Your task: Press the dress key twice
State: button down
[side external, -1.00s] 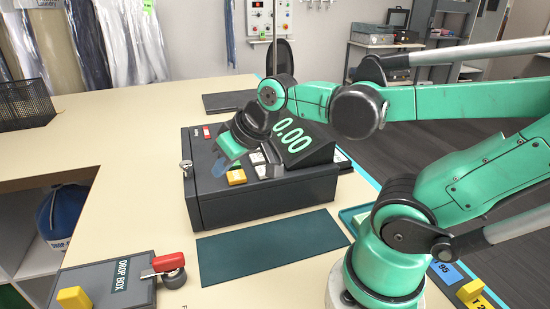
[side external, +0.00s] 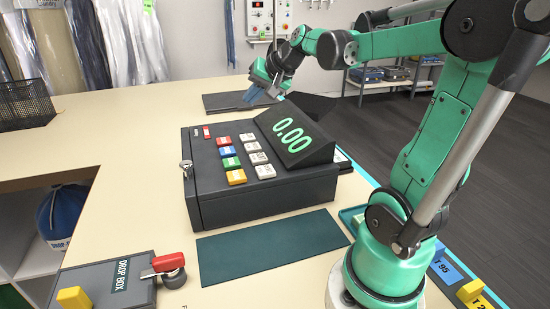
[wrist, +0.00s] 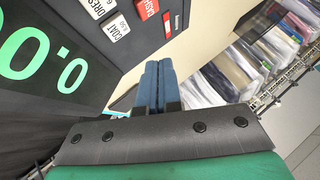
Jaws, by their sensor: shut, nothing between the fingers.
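The dress key (wrist: 102,8) is a white key at the top edge of the wrist view, partly cut off. The white coat key (wrist: 117,27) is beside it. In the side view the dress key appears to be the second white key from the back (side external: 253,147); its print is too small to read there. My gripper (side external: 250,98) is above and behind the register, clear of the keys. Its blue fingers (wrist: 155,72) are shut together and hold nothing. The register's display (side external: 290,136) reads 0.00.
The grey register (side external: 262,204) has colored keys, including a red cash key (wrist: 147,8), beside the white ones. A dark green mat (side external: 270,243) lies in front. A drop box (side external: 105,288) with a red handle is at front left. The counter left of the register is clear.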

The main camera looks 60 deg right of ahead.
aim_at(255, 147)
jog(key=shift+f, duration=4.4)
jog(key=shift+f, duration=0.15)
jog(key=shift+f, duration=0.25)
jog(key=shift+f, duration=0.4)
jog(key=shift+r, duration=0.85)
jog(key=shift+r, duration=0.1)
jog(key=shift+r, duration=2.4)
